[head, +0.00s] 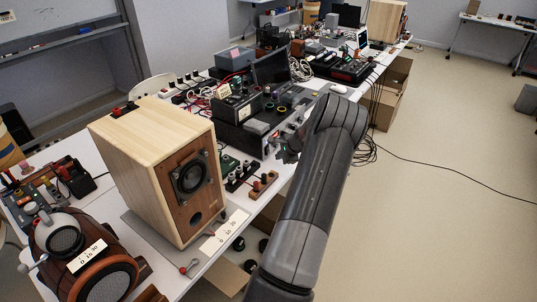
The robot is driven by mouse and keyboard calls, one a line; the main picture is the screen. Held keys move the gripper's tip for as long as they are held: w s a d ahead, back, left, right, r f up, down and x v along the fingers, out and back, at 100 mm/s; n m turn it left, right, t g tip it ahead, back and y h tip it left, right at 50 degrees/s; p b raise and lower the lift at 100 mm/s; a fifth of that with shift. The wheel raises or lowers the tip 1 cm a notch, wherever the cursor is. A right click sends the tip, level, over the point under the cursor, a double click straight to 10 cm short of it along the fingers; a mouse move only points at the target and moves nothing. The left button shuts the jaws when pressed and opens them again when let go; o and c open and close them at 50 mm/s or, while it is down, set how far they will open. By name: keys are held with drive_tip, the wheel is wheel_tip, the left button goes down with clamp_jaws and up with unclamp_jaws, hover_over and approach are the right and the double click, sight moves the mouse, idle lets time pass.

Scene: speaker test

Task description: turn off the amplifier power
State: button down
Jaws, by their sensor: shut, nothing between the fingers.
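A black box-shaped unit (240,138), which looks like the amplifier, stands on the long white table beyond the wooden speaker. Its front faces the aisle on the right; its power switch is too small to make out. My arm comes up from the bottom and bends at its top. My gripper (287,152) is small and partly hidden by my arm, close to the right end of the unit's front. It is shut and empty. I cannot tell whether it touches the unit.
A wooden speaker (145,165) stands in front of the unit on the left. A round brown device (108,273) is at the near left. Small boards and a laptop (271,68) crowd the table. Cardboard boxes (391,98) and cables lie below. The floor at right is mostly clear.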

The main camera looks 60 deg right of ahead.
drive_tip(key=shift+w+f, duration=0.1)
drive_tip(key=shift+w, duration=0.85)
drive_tip(key=shift+w, duration=0.1)
idle(1.3)
drive_tip(key=shift+w, duration=0.35)
drive_tip(key=shift+w+f, duration=0.1)
drive_tip(key=shift+w, duration=0.25)
idle(0.7)
drive_tip(key=shift+s, duration=0.15)
drive_tip(key=shift+s, duration=0.65)
drive_tip(key=shift+s, duration=0.1)
drive_tip(key=shift+s+r, duration=0.25)
drive_tip(key=shift+s, duration=0.95)
drive_tip(key=shift+s+r, duration=0.25)
drive_tip(key=shift+s, duration=0.95)
